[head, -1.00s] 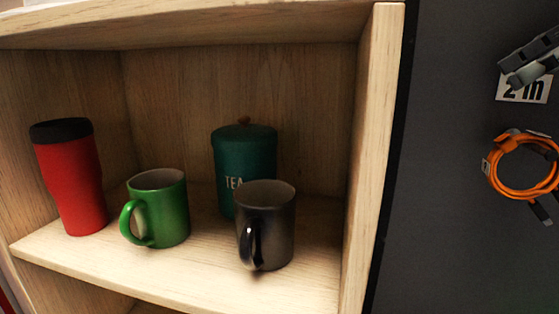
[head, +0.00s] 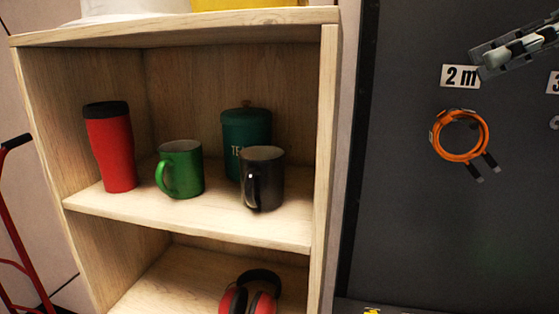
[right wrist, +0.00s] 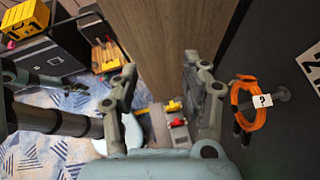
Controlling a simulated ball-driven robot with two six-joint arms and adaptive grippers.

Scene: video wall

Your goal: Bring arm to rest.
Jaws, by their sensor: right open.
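My right gripper (head: 484,62) shows at the top right of the head view, in front of the dark panel and partly cut off by the frame edge. In the right wrist view its two grey fingers (right wrist: 160,92) stand apart with nothing between them. The fingers are clear of the orange cable coil (right wrist: 248,105), which hangs to their right; it also shows in the head view (head: 460,136), below the gripper.
A wooden shelf (head: 190,222) holds a red tumbler (head: 112,150), a green mug (head: 184,169), a black mug (head: 266,178) and a teal tea canister (head: 247,128). Red earmuffs (head: 236,300) lie below. A yellow case (right wrist: 25,20) stands far left in the wrist view.

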